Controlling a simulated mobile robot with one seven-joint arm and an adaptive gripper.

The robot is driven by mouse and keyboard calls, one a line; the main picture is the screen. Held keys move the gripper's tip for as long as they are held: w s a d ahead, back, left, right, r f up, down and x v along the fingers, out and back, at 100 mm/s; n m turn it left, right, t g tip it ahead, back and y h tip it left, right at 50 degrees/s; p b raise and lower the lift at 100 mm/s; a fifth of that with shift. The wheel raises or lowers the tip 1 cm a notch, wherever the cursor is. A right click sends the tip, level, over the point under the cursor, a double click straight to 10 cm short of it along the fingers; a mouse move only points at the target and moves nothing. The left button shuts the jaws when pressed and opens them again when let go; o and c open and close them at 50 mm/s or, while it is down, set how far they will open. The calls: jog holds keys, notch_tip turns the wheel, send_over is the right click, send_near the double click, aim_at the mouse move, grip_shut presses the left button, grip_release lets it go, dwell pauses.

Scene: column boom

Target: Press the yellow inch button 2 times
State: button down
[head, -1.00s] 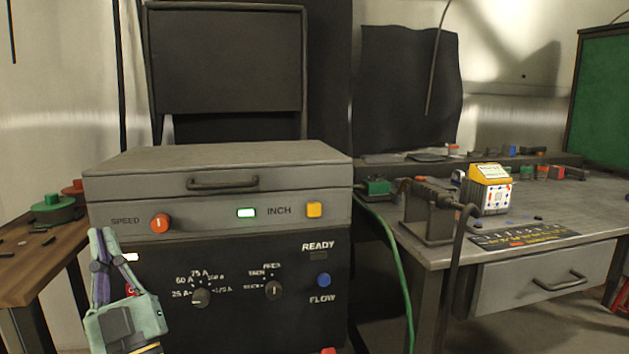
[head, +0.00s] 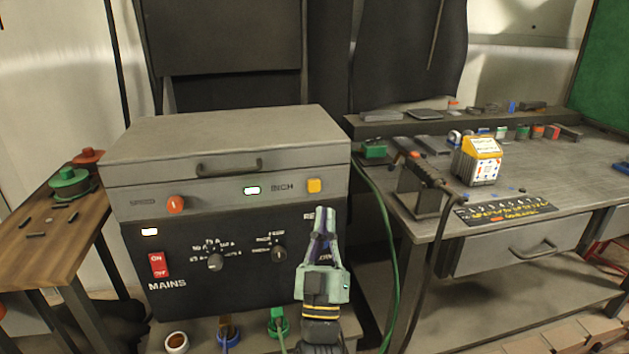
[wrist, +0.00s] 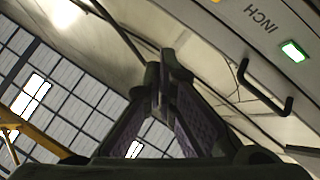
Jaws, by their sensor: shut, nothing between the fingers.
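The wrist view shows the closed fingers (wrist: 165,65) pointing up, with the INCH label and lit indicator (wrist: 293,51) at the upper right.
A handle (head: 230,168) juts out above the panel. A red mains switch (head: 158,264) and dark knobs (head: 215,262) sit lower. A green cable (head: 392,265) hangs at the right, beside the workbench (head: 415,235).

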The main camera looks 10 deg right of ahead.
aim_at(314, 186)
jog(key=shift+w+p, duration=1)
jog(key=shift+w, duration=3.45)
jog(key=shift+w, duration=0.4)
jog(key=shift+w, duration=0.5)
jog(key=shift+s, duration=0.9)
